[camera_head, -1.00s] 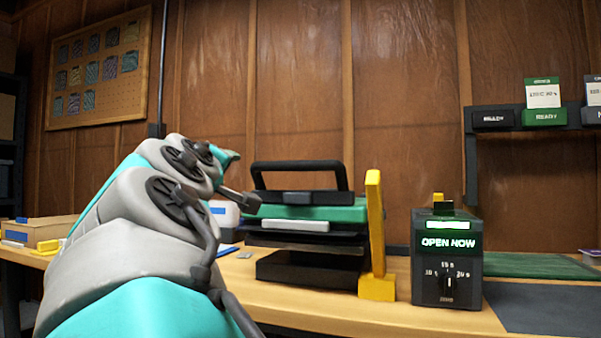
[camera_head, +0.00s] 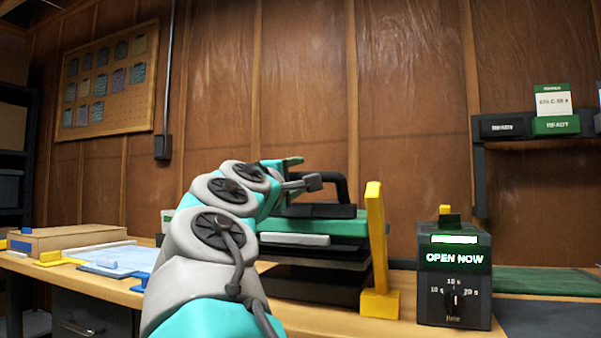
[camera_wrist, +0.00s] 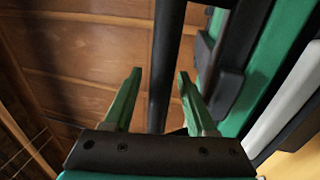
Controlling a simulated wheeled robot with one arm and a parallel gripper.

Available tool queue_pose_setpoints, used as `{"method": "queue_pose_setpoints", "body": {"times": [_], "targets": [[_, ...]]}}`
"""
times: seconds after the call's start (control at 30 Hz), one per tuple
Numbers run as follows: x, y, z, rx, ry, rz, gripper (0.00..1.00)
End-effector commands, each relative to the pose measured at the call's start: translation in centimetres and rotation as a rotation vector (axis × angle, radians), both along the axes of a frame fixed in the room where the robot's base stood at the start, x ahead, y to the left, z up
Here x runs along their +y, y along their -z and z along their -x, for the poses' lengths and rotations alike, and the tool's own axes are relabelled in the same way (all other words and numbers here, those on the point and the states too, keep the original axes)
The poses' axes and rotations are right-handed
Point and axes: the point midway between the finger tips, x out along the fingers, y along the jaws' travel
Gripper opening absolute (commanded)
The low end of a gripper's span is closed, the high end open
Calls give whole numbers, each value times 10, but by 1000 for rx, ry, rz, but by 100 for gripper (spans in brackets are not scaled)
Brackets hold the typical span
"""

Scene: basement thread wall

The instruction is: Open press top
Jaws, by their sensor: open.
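The press stands on the bench with its green top (camera_head: 335,226) lying over the dark layers and base (camera_head: 310,286), so it looks shut. A black bar handle (camera_head: 341,188) rises above the top, partly hidden by my arm. My gripper (camera_head: 298,181) is at the left part of the handle. In the wrist view my gripper (camera_wrist: 160,85) has its two green fingers apart, with the black handle bar (camera_wrist: 166,65) running between them. A gap shows on both sides of the bar. The green top also shows at the right of the wrist view (camera_wrist: 262,60).
A yellow upright lever (camera_head: 376,240) stands at the press's right side. Right of it, a black timer box (camera_head: 454,285) reads "OPEN NOW". A cardboard box (camera_head: 70,238) and blue and yellow items lie on the left bench. The wooden wall (camera_head: 300,90) is behind.

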Motion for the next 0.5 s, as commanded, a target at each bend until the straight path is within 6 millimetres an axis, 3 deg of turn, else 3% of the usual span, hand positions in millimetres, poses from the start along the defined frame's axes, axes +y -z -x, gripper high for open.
{"method": "queue_pose_setpoints", "body": {"times": [0.2,0.5], "targets": [[-5,-3,-12,-2,0,-2,57],[-5,-3,-13,-1,0,-2,55]]}}
